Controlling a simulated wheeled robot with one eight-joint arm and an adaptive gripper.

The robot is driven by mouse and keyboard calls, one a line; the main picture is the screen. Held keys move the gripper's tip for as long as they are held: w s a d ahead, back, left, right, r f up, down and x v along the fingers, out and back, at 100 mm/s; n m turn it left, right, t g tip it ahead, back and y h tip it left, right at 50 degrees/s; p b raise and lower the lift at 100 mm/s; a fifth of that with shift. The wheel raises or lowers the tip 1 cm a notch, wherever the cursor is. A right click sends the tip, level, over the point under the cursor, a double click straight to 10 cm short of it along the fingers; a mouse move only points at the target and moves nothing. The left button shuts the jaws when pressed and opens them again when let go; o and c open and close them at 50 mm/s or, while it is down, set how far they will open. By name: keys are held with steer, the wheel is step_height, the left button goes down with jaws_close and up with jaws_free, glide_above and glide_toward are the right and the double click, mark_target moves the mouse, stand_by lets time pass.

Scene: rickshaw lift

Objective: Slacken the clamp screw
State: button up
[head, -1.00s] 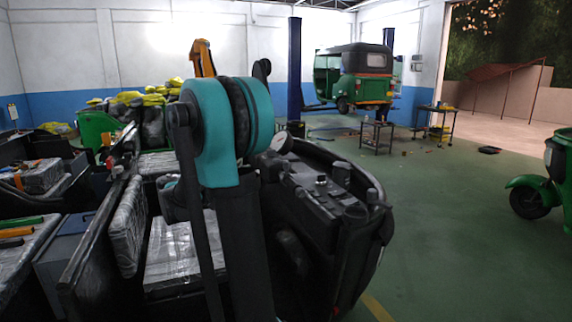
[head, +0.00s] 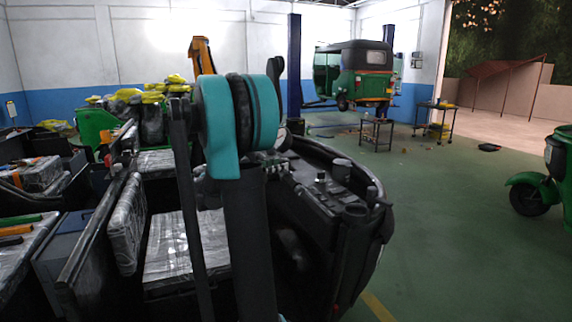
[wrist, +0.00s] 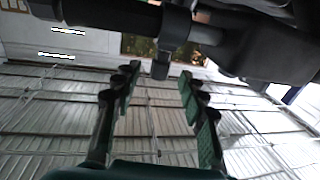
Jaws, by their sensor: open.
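In the wrist view my gripper (wrist: 158,76) is open, with its two dark green-black fingers apart and nothing seen between them. Just beyond the fingertips, a dark clamp-like collar (wrist: 176,27) sits around a dark tube (wrist: 205,35). A short dark stub (wrist: 160,66) sticks out of the collar towards the gap between the fingertips. It may be the clamp screw, but its shape is too dark to be sure. I cannot tell whether the fingers touch it. In the head view my arm stands in front, and my gripper cannot be made out there.
A dark rickshaw front or dashboard (head: 335,195) is close on the right of my arm. A green rickshaw (head: 355,75) is at the back, and another (head: 545,185) at the right edge. The green floor (head: 455,230) between is clear.

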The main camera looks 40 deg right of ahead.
steer(key=shift+s+d, duration=0.15)
steer(key=shift+d, duration=1.85)
jaws_close()
